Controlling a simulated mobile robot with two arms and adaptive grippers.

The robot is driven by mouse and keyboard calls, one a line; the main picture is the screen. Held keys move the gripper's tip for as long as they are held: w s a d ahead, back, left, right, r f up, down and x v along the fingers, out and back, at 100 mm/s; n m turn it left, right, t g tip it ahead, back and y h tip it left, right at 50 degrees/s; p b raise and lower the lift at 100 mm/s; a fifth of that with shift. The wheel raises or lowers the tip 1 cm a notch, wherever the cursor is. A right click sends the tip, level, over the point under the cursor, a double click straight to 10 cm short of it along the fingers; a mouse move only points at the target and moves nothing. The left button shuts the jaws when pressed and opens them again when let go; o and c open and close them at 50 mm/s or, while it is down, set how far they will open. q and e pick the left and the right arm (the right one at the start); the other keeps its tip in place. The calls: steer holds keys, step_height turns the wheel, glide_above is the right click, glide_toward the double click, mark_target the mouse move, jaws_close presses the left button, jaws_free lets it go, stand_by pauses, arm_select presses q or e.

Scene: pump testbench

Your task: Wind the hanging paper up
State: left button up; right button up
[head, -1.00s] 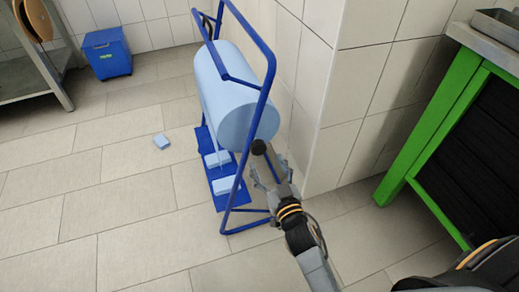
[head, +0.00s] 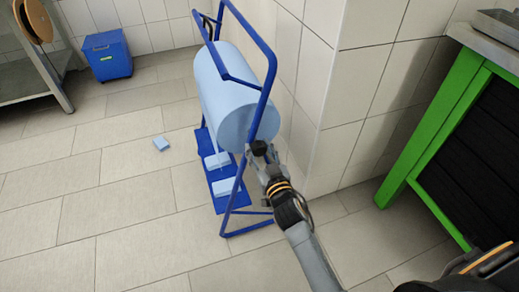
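The light-blue paper roll (head: 232,98) lies across a tall blue tube stand (head: 262,92). A narrow hanging end of paper cannot be told apart from the roll here. A black knob (head: 260,147) sits low at the near end of the roll, beside the frame. My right gripper (head: 262,157) is right at the knob, with its fingers just below and beside it. The fingers are small and partly merge with the knob, so their grip on it cannot be told. My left gripper is not in view.
Light-blue pieces (head: 226,186) lie on the stand's blue base plate (head: 238,200), and another piece (head: 161,144) lies on the floor. A tiled wall corner (head: 318,150) rises close right of the stand. A green-framed bench (head: 425,135) is at right, a blue bin (head: 107,55) at back left.

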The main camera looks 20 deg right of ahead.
jaws_close()
